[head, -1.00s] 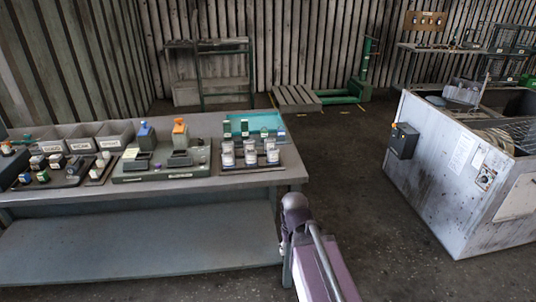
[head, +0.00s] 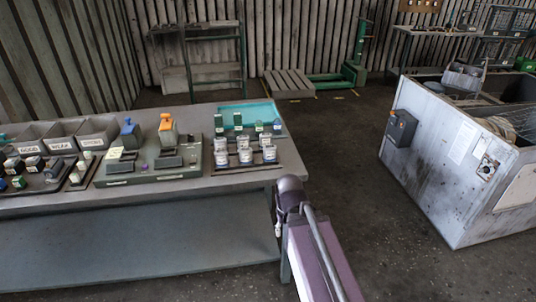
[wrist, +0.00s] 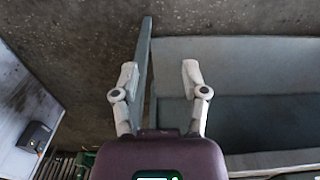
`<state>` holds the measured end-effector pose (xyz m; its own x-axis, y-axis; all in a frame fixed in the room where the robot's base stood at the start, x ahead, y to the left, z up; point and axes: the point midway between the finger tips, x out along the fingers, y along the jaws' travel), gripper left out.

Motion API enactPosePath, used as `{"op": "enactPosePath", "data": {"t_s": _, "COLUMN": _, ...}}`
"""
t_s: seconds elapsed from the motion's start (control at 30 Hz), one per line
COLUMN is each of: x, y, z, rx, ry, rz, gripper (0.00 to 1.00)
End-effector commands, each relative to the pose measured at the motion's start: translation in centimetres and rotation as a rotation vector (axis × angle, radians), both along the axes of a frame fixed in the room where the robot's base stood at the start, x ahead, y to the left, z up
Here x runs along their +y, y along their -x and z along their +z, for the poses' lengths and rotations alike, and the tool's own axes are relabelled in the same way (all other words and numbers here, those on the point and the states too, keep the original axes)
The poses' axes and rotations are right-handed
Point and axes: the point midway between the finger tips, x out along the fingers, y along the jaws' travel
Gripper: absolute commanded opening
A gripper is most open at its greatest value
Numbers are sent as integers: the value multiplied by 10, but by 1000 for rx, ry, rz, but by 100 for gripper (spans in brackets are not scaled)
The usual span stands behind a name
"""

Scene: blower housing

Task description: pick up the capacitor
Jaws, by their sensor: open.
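On the grey workbench (head: 200,193), several pale cylinders with labels (head: 245,155) stand in a dark rack near the right end. Small blue, green and white parts lie in dark trays (head: 38,186) at the left. I cannot tell which of these is the capacitor. My gripper (wrist: 160,74) is open and empty in the wrist view. Its two pale fingers are spread apart, over the floor and the bench's lower part, touching nothing visible. In the head view my purple arm is beside the bench's right end; the fingers are not clearly visible there.
A green-grey station (head: 150,168) with blue- and orange-topped items stands mid-bench. A teal tray (head: 262,111) and labelled bins (head: 62,141) are behind. A large grey cabinet (head: 435,165) stands at the right. Floor (head: 350,160) between bench and cabinet is clear.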

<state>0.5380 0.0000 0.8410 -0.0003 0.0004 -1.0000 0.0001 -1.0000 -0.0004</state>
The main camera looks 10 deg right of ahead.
Motion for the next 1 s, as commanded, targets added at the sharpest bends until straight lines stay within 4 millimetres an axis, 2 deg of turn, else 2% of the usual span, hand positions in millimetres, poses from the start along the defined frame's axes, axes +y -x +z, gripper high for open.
{"op": "enactPosePath", "data": {"t_s": 0.07, "x": 0, "y": 0, "z": 0, "rx": 0, "ry": 0, "rz": 0, "gripper": 57}}
{"op": "enactPosePath", "data": {"t_s": 0.2, "x": 0, "y": -2, "z": 2, "rx": -1, "ry": 0, "rz": 1, "gripper": 99}}
{"op": "enactPosePath", "data": {"t_s": 0.37, "x": 0, "y": -13, "z": 12, "rx": -5, "ry": -1, "rz": 8, "gripper": 100}}
{"op": "enactPosePath", "data": {"t_s": 0.57, "x": 0, "y": -45, "z": 40, "rx": -17, "ry": -3, "rz": 27, "gripper": 100}}
{"op": "enactPosePath", "data": {"t_s": 1.0, "x": 1, "y": -151, "z": 128, "rx": -62, "ry": -9, "rz": 98, "gripper": 100}}
